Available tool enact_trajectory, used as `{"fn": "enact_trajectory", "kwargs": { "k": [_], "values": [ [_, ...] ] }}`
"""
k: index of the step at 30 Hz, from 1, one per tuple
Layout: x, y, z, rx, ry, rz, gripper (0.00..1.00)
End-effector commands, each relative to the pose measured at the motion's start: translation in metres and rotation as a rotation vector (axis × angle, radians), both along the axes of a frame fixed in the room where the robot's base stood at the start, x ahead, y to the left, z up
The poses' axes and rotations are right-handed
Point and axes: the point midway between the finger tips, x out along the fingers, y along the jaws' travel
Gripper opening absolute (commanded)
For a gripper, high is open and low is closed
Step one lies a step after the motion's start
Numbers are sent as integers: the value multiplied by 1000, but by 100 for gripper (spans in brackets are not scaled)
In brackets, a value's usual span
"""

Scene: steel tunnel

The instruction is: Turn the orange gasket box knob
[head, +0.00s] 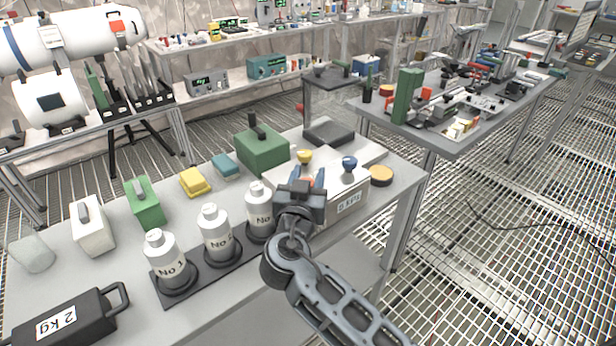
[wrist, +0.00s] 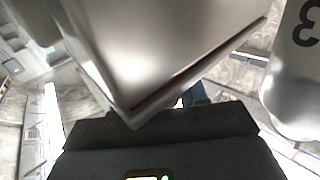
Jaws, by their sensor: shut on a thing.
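The white gasket box (head: 330,211) stands near the right end of the near grey table, with a printed label on its front. A yellow knob (head: 304,157) and a blue knob (head: 349,163) stand up from its top. The orange knob (head: 308,182) shows only as a small patch between the fingers of my gripper (head: 310,180), which is shut on it at the box's near left. The rest of that knob is hidden by my gripper. In the wrist view, a pale box-shaped surface (wrist: 160,45) fills the upper middle; my fingertips and the knob cannot be made out there.
Several white numbered bottles (head: 215,235) stand in a dark rack just left of my gripper; one bottle (wrist: 297,75) is close in the wrist view. A green box (head: 262,152) and a dark block (head: 329,132) lie behind. A yellow-topped disc (head: 381,175) sits right of the box.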

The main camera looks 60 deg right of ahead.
Motion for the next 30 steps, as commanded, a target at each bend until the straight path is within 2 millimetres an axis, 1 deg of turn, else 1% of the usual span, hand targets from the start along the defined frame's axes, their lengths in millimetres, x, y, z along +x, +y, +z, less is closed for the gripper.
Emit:
{"fn": "enact_trajectory", "kwargs": {
  "k": [1,5,6,13,17,23,30],
  "values": [
    [0,0,0,0,0,0,26],
    [0,0,0,0,0,0,13],
    [0,0,0,0,0,0,12],
    [0,0,-1,-1,2,23,12],
    [0,1,-2,0,1,73,12],
    [2,2,-2,0,1,210,12],
    [4,5,4,1,2,431,12]
  ]
}}
